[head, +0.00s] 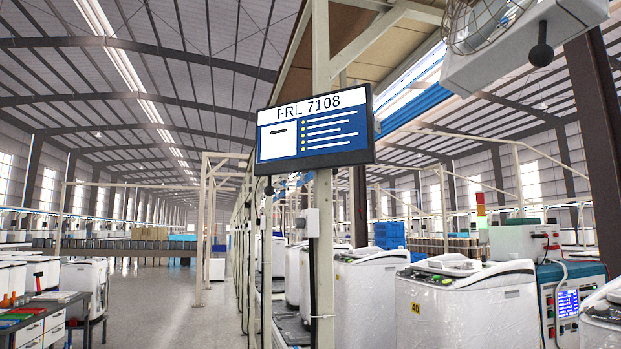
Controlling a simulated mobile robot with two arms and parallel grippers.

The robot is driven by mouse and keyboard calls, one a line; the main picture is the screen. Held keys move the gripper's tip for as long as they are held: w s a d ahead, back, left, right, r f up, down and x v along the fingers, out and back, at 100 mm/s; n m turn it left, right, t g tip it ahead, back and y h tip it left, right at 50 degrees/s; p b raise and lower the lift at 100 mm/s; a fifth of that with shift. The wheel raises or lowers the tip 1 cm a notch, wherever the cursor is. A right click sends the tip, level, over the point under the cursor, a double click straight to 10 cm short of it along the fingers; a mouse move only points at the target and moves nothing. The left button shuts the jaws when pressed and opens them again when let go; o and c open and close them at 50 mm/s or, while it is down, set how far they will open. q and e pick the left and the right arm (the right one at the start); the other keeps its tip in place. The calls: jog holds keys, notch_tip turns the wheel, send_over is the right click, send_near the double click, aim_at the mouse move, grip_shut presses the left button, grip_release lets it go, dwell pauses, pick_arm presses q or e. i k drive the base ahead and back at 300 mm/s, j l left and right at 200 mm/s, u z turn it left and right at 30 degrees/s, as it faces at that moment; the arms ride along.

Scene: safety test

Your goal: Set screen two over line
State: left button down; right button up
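One hanging screen (315,130) shows near the middle of the head view. It is a dark-framed panel that reads "FRL 7108" over a blue field with text lines, mounted by a cream post (322,230). I cannot tell whether it is screen two. Below and to the right of it runs a line of white washing machines (372,290), some under clear wrap, one with a yellow "40" tag. Neither of my grippers is in view.
A workbench (40,320) with drawers and coloured items stands at the lower left. A teal test cabinet (575,300) with a lit display is at the lower right. A fan (490,22) hangs at the upper right. The grey aisle floor (180,310) left of the post is clear.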

aim_at(335, 129)
jog(key=i, duration=0.1)
jog(key=i+j+z, duration=0.1)
jog(key=z, duration=0.7)
jog(key=i+j+z, duration=0.2)
jog(key=j+z, duration=0.3)
jog(key=j, duration=0.6)
jog(key=j+z, duration=0.45)
jog(key=j, duration=0.7)
